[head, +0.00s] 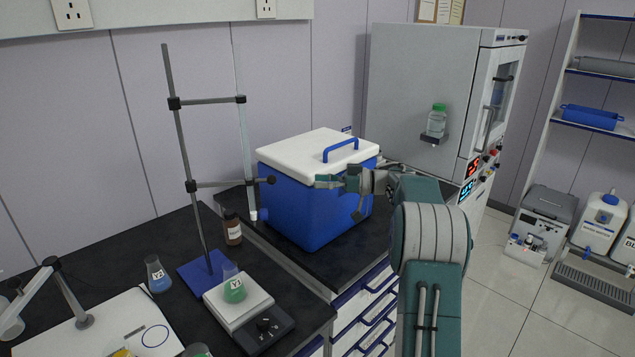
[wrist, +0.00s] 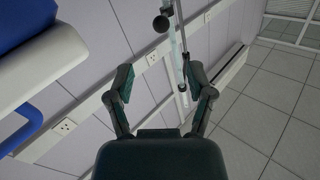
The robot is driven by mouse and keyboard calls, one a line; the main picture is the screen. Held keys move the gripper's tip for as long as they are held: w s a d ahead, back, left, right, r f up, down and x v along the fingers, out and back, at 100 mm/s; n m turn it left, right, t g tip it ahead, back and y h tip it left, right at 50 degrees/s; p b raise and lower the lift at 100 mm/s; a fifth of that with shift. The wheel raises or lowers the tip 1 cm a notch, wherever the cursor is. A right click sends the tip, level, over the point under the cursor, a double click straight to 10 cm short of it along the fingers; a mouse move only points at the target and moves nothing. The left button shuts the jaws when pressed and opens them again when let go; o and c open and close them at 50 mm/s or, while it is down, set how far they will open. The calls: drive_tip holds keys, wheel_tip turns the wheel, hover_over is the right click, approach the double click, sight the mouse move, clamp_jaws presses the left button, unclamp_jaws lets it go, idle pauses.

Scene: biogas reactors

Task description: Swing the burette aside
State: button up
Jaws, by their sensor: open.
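The burette (head: 244,140) is a thin clear upright tube held by two clamp arms on a retort stand (head: 181,150) with a blue base. The lower clamp arm ends in a dark round knob (head: 271,180). The tube's lower end hangs beside the brown bottle. My gripper (head: 336,190) is open and empty, to the right of the knob and in front of the blue cool box. In the wrist view my gripper (wrist: 162,76) has its fingers spread. The burette (wrist: 178,45) and the knob (wrist: 160,24) show beyond them, the tube nearer the right finger.
The blue cool box (head: 300,205) with a white lid stands close by my gripper. A balance (head: 238,301) carries a flask of green liquid (head: 234,287) near the stand. A brown bottle (head: 232,229) and a blue-liquid flask (head: 157,274) stand nearby.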

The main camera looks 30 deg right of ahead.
sight(272, 184)
drive_tip(key=shift+a+r, duration=0.2)
drive_tip(key=shift+a, duration=0.1)
drive_tip(key=c, duration=0.5)
drive_tip(key=a+r+m+t, duration=0.1)
drive_tip(key=a, duration=0.1)
drive_tip(key=a+r+m+t, duration=0.1)
drive_tip(key=a+m+t, duration=0.1)
drive_tip(key=a+r+m+t, duration=0.1)
drive_tip(key=t, duration=0.1)
drive_tip(key=shift+w+a+r+m+y, duration=0.3)
drive_tip(key=shift+w+a+r+m, duration=0.05)
drive_tip(key=shift+w+a+m, duration=0.05)
clamp_jaws()
drive_tip(key=s+a+r+m+t+h, duration=0.1)
drive_tip(key=s+a+m+t+h, duration=0.1)
drive_tip(key=a+m+t+h, duration=0.5)
drive_tip(key=s+d+f+m+h, duration=0.1)
drive_tip(key=s+f+m+h, duration=0.85)
drive_tip(key=m, duration=0.75)
drive_tip(key=shift+h, duration=0.85)
drive_tip(key=x, duration=0.9)
drive_tip(key=r+x, duration=0.1)
drive_tip(key=x, duration=0.3)
drive_tip(key=shift+w+d, duration=0.1)
drive_tip(key=shift+w, duration=0.15)
